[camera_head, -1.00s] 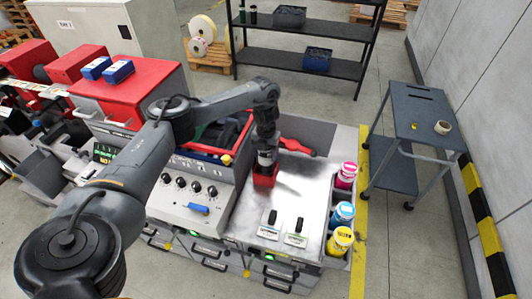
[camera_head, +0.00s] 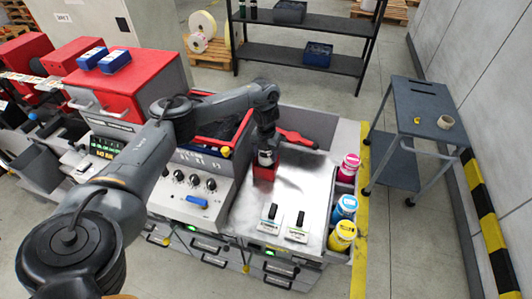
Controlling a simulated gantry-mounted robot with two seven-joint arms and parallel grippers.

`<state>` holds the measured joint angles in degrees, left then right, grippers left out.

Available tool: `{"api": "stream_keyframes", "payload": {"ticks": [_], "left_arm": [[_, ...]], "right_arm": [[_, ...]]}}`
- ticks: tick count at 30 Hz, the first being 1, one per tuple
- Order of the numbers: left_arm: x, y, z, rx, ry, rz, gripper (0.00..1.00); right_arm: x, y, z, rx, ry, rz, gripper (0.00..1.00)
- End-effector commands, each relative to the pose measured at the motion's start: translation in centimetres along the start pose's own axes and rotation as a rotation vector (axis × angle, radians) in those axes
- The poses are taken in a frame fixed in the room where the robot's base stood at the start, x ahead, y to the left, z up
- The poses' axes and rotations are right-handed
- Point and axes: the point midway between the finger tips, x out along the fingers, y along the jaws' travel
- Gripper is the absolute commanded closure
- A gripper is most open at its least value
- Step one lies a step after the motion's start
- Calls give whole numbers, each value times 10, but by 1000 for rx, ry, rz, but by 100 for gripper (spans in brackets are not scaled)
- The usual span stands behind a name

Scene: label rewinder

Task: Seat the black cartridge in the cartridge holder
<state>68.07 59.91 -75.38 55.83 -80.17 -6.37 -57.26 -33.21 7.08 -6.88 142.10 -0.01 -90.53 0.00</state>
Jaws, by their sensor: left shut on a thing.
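My left gripper (camera_head: 266,148) points down over the metal worktop, at the near side of a red tool handle. It is shut on the black cartridge (camera_head: 265,158), of which a pale band and dark body show below the jaws. The cartridge is upright at a red block that looks like the cartridge holder (camera_head: 263,173). Its lower end is hidden, so I cannot tell how deep it sits. My right gripper is not in view.
Two black-handled tools (camera_head: 284,223) lie at the front. A knobbed panel (camera_head: 193,187) is to the left. The red-handled tool (camera_head: 296,139) lies behind the gripper.

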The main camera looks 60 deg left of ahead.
Motion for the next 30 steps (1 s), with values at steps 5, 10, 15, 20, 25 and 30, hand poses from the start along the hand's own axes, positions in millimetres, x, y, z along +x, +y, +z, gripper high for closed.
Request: {"api": "stream_keyframes", "payload": {"ticks": [5, 10, 15, 20, 25, 30], "left_arm": [[0, 0, 0, 0, -1, -1, 79], [3, 0, 0, 0, -1, -1, 79], [5, 0, 0, 0, -1, -1, 79], [6, 0, 0, 0, -1, -1, 22], [6, 0, 0, 0, 0, 0, 5], [6, 0, 0, 0, 1, 1, 5]], "right_arm": [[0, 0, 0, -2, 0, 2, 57], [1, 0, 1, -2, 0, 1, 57], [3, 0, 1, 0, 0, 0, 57], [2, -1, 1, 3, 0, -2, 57], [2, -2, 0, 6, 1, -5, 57], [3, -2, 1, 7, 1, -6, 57]]}}
